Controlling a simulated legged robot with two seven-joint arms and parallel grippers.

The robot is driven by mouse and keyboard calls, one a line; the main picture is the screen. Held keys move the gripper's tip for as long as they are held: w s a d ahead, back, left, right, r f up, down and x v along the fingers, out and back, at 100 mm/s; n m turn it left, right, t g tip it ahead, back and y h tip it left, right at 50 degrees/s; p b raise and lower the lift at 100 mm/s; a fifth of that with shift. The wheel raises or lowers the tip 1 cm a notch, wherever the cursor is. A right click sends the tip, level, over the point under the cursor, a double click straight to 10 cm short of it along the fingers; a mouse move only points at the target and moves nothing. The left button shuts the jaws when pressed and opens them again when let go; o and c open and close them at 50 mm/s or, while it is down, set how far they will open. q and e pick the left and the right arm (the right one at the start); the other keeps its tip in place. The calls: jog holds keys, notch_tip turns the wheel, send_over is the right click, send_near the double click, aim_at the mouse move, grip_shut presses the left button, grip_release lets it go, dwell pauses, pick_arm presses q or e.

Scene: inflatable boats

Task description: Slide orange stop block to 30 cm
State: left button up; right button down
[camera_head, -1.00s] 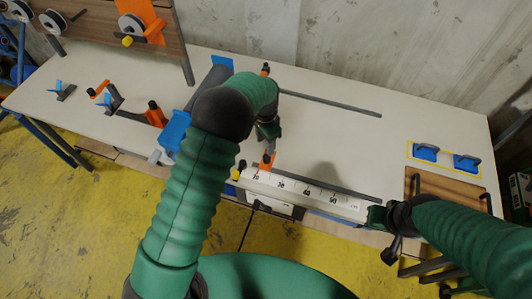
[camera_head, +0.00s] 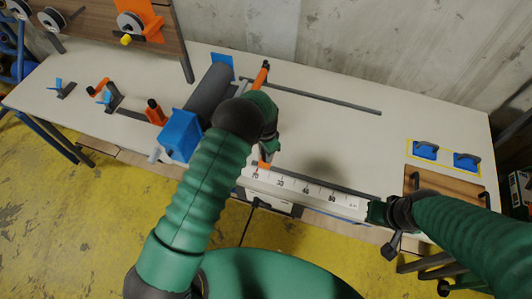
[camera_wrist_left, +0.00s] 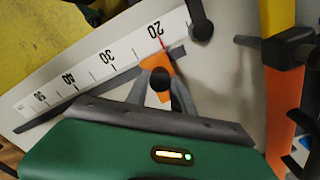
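The orange stop block (camera_wrist_left: 156,66) sits on the dark rail behind the white scale (camera_wrist_left: 112,57). Its red pointer line is close to the 20 mark. In the head view only a small orange part of the block (camera_head: 264,164) shows under my left gripper (camera_head: 269,148). In the left wrist view the two dark fingers of the left gripper (camera_wrist_left: 160,92) stand on either side of the block's black knob; whether they press on it cannot be told. My right gripper (camera_head: 376,212) is by the right end of the scale (camera_head: 305,189), its fingers unclear.
A dark roller with a blue box (camera_head: 180,136) stands left of my left arm. A second dark rail (camera_head: 325,102) with an orange piece (camera_head: 261,74) lies farther back. Blue handled pieces (camera_head: 425,151) lie at the right. The table's middle is bare.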

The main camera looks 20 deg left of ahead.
pick_arm(q)
jog(key=shift+r, duration=0.1)
grip_shut()
jog(key=shift+w+r, duration=0.1)
jog(key=shift+w, duration=0.1)
dwell(0.6)
jog(key=d+b, duration=0.2)
jog(key=d, duration=0.8)
jog(key=shift+s, duration=0.1)
jog(key=shift+d+r, duration=0.1)
jog(key=shift+d, duration=0.25)
jog(key=shift+o, duration=2)
grip_release()
jog(key=shift+a, duration=0.2)
jog(key=o, duration=0.4)
jog(key=shift+s+a, duration=0.15)
jog(key=shift+a, duration=0.05)
jog(key=shift+o, duration=0.2)
jog(key=shift+d, duration=0.1)
